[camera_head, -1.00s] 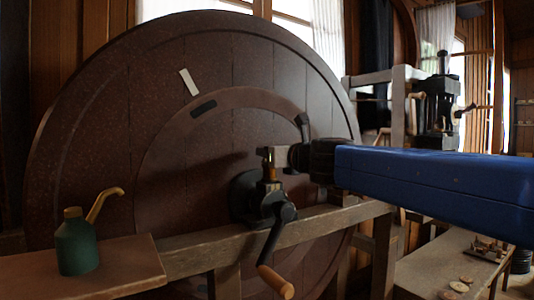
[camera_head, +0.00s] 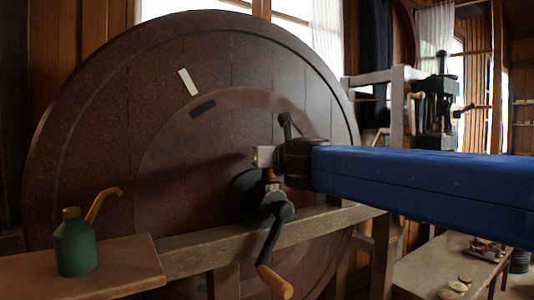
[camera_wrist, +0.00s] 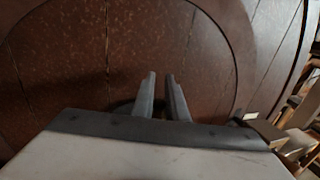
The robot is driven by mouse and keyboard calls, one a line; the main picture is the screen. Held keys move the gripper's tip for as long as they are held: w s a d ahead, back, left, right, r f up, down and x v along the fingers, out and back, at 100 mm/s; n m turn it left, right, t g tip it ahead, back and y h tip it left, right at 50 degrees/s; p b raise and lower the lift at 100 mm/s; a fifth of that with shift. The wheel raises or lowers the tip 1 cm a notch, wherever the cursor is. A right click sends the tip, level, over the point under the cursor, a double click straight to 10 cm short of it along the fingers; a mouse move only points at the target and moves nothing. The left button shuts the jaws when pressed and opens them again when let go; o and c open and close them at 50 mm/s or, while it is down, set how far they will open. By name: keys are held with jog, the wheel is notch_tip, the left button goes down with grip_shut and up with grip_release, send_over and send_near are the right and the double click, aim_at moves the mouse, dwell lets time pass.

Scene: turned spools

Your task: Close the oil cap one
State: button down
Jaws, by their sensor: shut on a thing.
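The oil cap sits on top of the black bearing housing (camera_head: 246,198) at the big wheel's hub. Most of the cap is hidden behind my fingers; a small brass-coloured part (camera_head: 270,175) shows just below them. My gripper (camera_head: 263,156) is at the cap, with its fingers closed around it. In the wrist view my two grey fingers (camera_wrist: 159,92) stand close together with a narrow gap, and the cap between them is barely visible. Whether the cap is fully closed cannot be told.
The large dark wooden wheel (camera_head: 90,130) stands right behind my gripper. A black crank with a wooden handle (camera_head: 275,282) hangs below the housing. A green oil can (camera_head: 76,246) stands on the wooden shelf (camera_head: 130,262) at the left. A bench (camera_head: 430,272) is at the right.

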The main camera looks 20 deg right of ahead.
jog(key=c, duration=1.7)
grip_release()
jog(key=shift+c, duration=0.2)
jog(key=s, duration=1.7)
jog(key=shift+s+d, duration=0.2)
jog(key=shift+d, duration=0.05)
